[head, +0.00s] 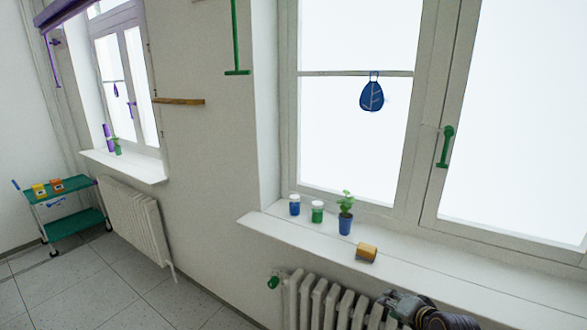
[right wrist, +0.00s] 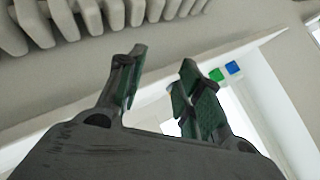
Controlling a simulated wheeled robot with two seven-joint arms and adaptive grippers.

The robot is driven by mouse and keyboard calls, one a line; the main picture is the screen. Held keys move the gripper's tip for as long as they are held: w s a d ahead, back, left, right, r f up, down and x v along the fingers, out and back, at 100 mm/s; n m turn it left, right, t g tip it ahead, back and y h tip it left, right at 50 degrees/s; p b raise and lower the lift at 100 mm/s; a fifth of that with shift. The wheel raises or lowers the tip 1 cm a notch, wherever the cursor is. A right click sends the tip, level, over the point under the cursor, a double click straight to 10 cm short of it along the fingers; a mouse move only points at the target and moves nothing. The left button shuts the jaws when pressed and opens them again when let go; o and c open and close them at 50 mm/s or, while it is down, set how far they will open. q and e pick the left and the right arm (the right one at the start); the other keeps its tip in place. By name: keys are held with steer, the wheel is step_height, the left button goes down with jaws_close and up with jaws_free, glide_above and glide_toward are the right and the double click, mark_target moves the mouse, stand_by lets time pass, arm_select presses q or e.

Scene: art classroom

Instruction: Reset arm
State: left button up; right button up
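My right gripper (head: 392,300) shows at the bottom of the head view, in front of the white radiator and below the front edge of the window sill (head: 420,270). The right wrist view shows its two green-padded fingers (right wrist: 163,70) apart, with nothing between them. A yellow-brown block (head: 366,252) lies on the sill, up and to the left of the gripper in the head view, apart from it. My left gripper is not in view.
A blue jar (head: 294,205), a green jar (head: 317,212) and a potted plant (head: 345,222) stand on the sill. The radiator (head: 318,300) is below it. A green trolley (head: 55,190) stands far left; the floor (head: 130,290) between is clear.

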steer(key=s+a+f+n+g, duration=0.2)
steer(key=s+f+n, duration=0.1)
steer(key=s, duration=0.5)
steer(key=s+a+f+n+g+h, duration=0.1)
steer(key=s+a+f+n+g, duration=0.2)
steer(key=s, duration=0.5)
steer(key=s+a+f+n+g, duration=0.15)
steer(key=s+f+n, duration=0.25)
steer(key=s, duration=0.4)
steer(key=s+f+g, duration=0.2)
steer(key=s+f, duration=0.1)
steer(key=f, duration=3)
steer(key=s+d+f, duration=0.2)
steer(key=s+f, duration=0.7)
steer(key=s, duration=0.2)
steer(key=s+d+f, duration=0.2)
steer(key=s+f, duration=0.8)
steer(key=s, duration=0.1)
steer(key=shift+d+f+n+g+h, duration=0.25)
steer(key=shift+d+n+g+h, duration=0.1)
steer(key=shift+n+g, duration=0.1)
steer(key=shift+s, duration=0.1)
